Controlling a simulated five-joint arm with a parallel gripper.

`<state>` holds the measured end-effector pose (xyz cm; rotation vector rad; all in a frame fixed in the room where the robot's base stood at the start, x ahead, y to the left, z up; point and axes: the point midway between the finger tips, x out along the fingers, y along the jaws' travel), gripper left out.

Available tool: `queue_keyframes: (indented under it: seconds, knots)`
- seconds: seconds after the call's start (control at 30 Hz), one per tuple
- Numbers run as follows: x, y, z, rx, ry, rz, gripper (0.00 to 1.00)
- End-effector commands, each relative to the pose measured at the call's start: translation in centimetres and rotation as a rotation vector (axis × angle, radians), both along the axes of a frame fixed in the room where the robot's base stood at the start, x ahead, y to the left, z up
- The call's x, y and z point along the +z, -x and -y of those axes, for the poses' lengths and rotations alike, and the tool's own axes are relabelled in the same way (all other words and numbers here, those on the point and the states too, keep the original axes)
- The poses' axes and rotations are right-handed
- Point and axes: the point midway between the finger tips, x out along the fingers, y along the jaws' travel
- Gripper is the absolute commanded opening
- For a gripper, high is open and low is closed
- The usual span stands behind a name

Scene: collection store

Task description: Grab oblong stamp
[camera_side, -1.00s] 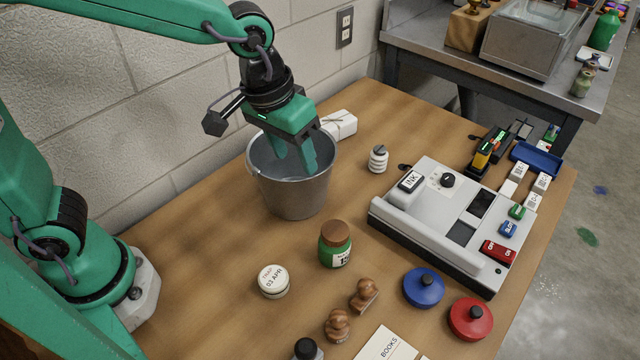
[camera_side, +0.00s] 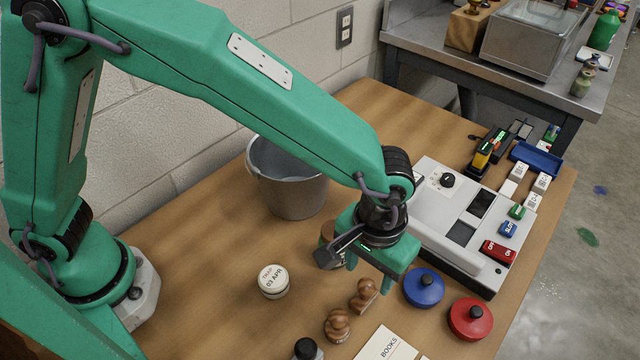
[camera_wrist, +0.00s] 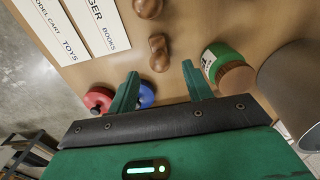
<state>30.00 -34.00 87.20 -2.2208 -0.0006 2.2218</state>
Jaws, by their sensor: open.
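Two wooden-handled stamps stand on the table near its front in the side view. The one with a longer, oblong form (camera_side: 363,296) is nearer my gripper; the rounder one (camera_side: 338,325) is in front of it. In the wrist view the oblong stamp (camera_wrist: 158,53) lies just beyond the gap between my fingers, and the rounder one (camera_wrist: 148,8) is at the top edge. My gripper (camera_side: 370,274) is open and empty, above and slightly behind the oblong stamp. Its fingers (camera_wrist: 160,70) are spread in the wrist view. I see no contact with the stamp.
A green jar with a brown lid (camera_wrist: 222,65) is close beside one finger; my gripper mostly hides it in the side view. A blue pot (camera_side: 424,287) and red pot (camera_side: 471,318) stand at right. A round white-topped tin (camera_side: 274,281), a BOOKS card (camera_side: 386,345) and a bucket (camera_side: 290,190) are nearby.

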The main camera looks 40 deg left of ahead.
Motion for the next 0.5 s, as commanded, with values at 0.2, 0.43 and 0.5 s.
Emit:
queue_keyframes:
  seconds: [0.2, 0.43, 0.5]
  knots:
    - [-1.0, 0.0, 0.0, 0.000, -0.001, -0.001, 0.50]
    - [-2.6, 0.0, -0.1, 0.000, -0.001, -0.001, 0.50]
    - [-2.6, 0.0, -0.1, 0.000, 0.000, 0.000, 0.50]
